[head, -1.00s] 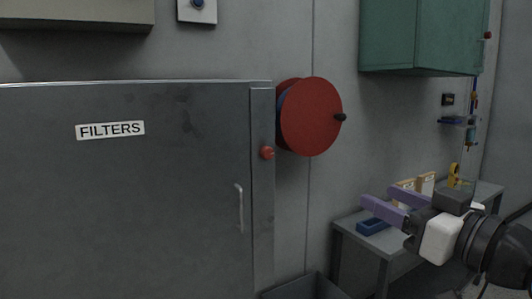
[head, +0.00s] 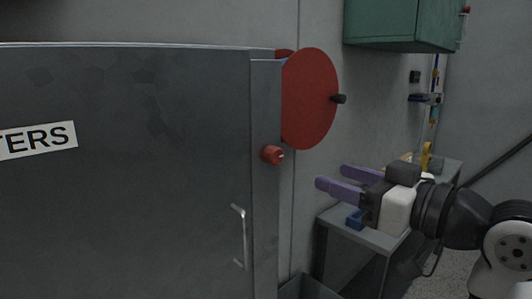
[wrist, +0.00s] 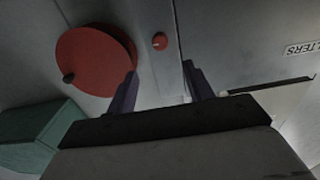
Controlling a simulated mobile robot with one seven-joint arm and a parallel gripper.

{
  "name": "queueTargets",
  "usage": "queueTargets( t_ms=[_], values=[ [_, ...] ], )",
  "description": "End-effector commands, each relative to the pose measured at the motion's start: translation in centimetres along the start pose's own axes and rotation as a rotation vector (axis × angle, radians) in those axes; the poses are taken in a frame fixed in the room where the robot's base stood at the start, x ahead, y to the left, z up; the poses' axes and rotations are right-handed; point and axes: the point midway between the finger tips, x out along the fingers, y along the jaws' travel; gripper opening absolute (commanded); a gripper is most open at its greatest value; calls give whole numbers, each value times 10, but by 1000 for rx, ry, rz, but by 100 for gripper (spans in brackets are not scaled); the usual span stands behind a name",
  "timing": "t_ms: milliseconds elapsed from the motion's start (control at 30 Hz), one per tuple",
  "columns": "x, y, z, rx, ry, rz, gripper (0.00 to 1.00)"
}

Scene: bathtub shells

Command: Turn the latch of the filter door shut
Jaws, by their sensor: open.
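The grey filter door (head: 130,190) fills the left of the head view, with a cropped label ending in "TERS" (head: 38,139) and a metal handle (head: 240,237). The door looks closed against its frame. The red latch knob (head: 273,155) sits on the frame strip just right of the door. It also shows in the wrist view (wrist: 160,41), beyond and between my fingers. My gripper (head: 331,179) is open and empty, its purple fingers pointing left toward the door side. It is right of the latch and a little lower in the head view, apart from it.
A red reel (head: 311,98) with a black knob is on the wall right of the latch. A green cabinet (head: 398,27) hangs at upper right. A grey table (head: 370,238) with a blue tray stands behind my gripper. A dark bin (head: 305,287) is on the floor below.

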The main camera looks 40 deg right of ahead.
Motion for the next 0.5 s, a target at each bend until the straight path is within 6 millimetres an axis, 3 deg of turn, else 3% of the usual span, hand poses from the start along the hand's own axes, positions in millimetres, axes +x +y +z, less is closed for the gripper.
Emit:
queueTargets(
  t_ms=[167, 500],
  values=[
    [23, 0, -2, 1, -2, -3, 52],
    [95, -1, -3, 1, -1, -3, 52]
  ],
)
